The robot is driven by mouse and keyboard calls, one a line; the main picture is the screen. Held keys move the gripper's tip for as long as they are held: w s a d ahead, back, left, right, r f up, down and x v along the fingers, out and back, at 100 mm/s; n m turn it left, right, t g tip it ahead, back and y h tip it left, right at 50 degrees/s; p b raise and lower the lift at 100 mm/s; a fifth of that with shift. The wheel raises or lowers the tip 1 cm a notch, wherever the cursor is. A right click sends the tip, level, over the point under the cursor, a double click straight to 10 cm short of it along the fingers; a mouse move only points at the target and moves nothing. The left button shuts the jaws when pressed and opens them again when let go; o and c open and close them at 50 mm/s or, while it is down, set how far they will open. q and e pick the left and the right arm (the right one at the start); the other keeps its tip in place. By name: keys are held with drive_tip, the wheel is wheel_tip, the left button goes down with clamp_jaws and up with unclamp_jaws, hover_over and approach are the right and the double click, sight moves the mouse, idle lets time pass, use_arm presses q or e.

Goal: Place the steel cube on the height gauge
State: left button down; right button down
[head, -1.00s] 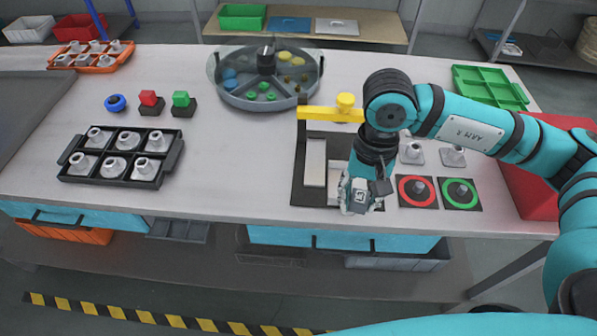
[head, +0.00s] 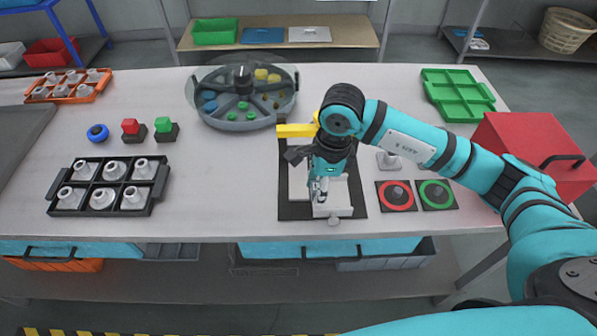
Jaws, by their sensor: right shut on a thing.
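The height gauge stands at the front middle of the bench. It has a dark base plate (head: 290,211), a yellow arm (head: 295,130) and a pale block (head: 333,209) with a small knob at its front. My right gripper (head: 319,194) points down over the base, close behind the pale block. It is shut on the steel cube, which is mostly hidden by the fingers and hard to tell from them. I cannot tell whether the cube touches the gauge. My left gripper is not in view.
Red-ringed (head: 397,196) and green-ringed (head: 437,194) pads lie to the right of the gauge, with a red box (head: 535,150) beyond. A round sorting tray (head: 242,120) stands behind. A black tray (head: 110,211) of fittings is at left.

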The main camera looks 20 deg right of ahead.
drive_tip(key=p, duration=0.1)
hover_over(297, 186)
drive_tip(key=s, duration=0.2)
drive_tip(key=shift+w+d+f, duration=0.1)
drive_tip(key=shift+w+d, duration=0.15)
drive_tip(key=shift+d, duration=0.1)
drive_tip(key=shift+w+a+f+p, duration=0.1)
drive_tip(key=shift+w+a+p, duration=0.1)
drive_tip(key=shift+w+p, duration=0.3)
wheel_tip(297, 186, down, 3)
drive_tip(key=shift+w+f+p, duration=0.1)
drive_tip(key=shift+p, duration=0.75)
drive_tip(key=shift+f, duration=0.2)
drive_tip(key=shift+f, duration=0.1)
drive_tip(key=shift+f+b, duration=0.15)
drive_tip(key=shift+b, duration=0.15)
drive_tip(key=c, duration=0.9)
unclamp_jaws()
